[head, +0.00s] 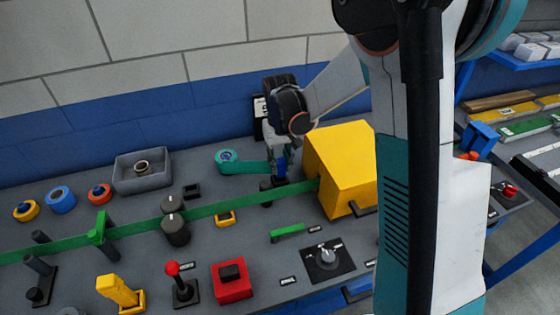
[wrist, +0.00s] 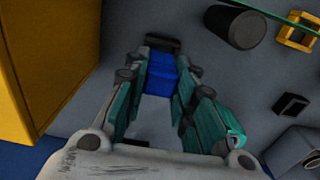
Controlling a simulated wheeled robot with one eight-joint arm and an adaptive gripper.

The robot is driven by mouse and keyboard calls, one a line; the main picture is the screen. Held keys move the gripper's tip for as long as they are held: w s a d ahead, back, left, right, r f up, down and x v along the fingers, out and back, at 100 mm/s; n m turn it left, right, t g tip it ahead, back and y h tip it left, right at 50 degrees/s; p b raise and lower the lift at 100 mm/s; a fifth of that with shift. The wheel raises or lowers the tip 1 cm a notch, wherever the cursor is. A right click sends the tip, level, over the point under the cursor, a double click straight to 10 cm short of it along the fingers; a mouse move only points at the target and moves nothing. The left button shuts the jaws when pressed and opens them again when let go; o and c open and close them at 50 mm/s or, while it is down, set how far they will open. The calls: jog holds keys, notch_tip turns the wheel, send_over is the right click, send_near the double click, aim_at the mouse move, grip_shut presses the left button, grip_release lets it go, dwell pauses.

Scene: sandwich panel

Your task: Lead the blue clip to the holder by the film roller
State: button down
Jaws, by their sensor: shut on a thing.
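My gripper (wrist: 160,95) is shut on the blue clip (wrist: 162,75), which sits between its two teal finger pads in the wrist view. In the head view the clip (head: 281,165) is a small blue patch under my gripper (head: 279,168), left of the yellow box. A dark roller (head: 266,193) stands just below the gripper in the head view; a dark cylinder (wrist: 235,26) also shows in the wrist view. A small black block (wrist: 162,42) lies just beyond the clip; I cannot tell whether they touch.
The yellow box (head: 340,168) stands close right of my gripper and fills the left of the wrist view (wrist: 40,60). A green band (head: 140,230) crosses the panel into it.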

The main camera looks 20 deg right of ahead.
aim_at(280, 169)
jog(key=shift+f+b, duration=0.65)
jog(key=shift+f, duration=0.3)
jog(key=shift+f+b, duration=0.6)
jog(key=shift+f, duration=0.15)
jog(key=c, duration=1.2)
grip_release()
jog(key=shift+c, duration=0.2)
jog(key=shift+r, duration=0.1)
jog(key=shift+r+p, duration=2.3)
jog(key=shift+r, duration=1.15)
